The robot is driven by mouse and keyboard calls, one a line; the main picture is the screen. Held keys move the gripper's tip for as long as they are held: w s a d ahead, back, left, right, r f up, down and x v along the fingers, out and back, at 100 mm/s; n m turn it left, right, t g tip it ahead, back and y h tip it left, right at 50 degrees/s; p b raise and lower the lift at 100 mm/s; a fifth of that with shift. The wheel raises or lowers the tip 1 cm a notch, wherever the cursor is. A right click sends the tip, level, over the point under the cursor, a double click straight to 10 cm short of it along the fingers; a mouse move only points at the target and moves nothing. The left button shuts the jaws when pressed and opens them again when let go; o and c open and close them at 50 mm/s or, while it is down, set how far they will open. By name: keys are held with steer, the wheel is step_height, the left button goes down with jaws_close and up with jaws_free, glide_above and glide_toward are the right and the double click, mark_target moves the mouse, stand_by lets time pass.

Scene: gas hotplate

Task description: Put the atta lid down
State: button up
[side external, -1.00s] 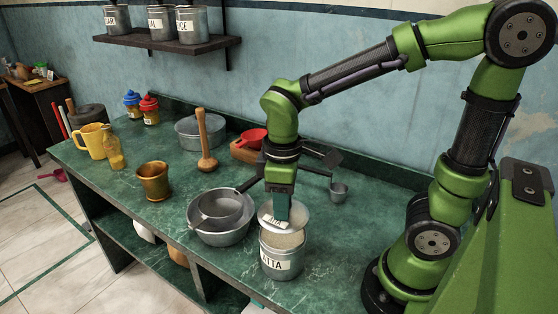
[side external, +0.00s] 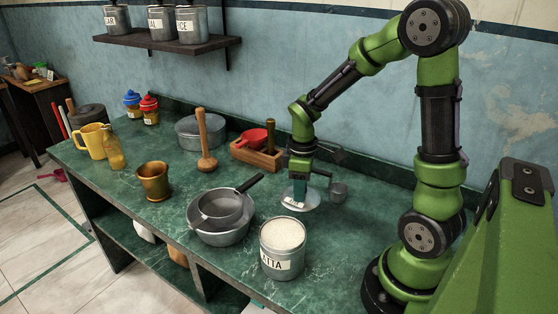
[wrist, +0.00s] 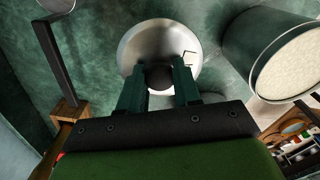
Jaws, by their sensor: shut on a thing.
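The atta lid (side external: 313,200) is a round silvery metal disc with a dark knob in the middle. It also shows in the wrist view (wrist: 150,45). My gripper (side external: 297,198) is shut on the lid's knob, with the fingers (wrist: 160,88) on either side of it. The lid is low over the green counter behind the atta tin; I cannot tell whether it touches the surface. The atta tin (side external: 281,262) stands uncovered near the counter's front edge, full of pale flour (side external: 283,235). The tin also shows at the right of the wrist view (wrist: 243,45).
Nested metal bowls (side external: 217,228) with a dark-handled pan stand left of the tin. A wooden box (side external: 258,155) with a red scoop is behind, left of my gripper. A small metal cup (side external: 338,191) is close to the lid's right. The green counter (side external: 345,240) is bare right of the tin.

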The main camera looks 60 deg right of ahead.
mark_target(299, 219)
steer(key=shift+f, duration=3.5)
steer(key=shift+f, duration=0.2)
steer(key=o, duration=1)
steer(key=shift+o, duration=0.2)
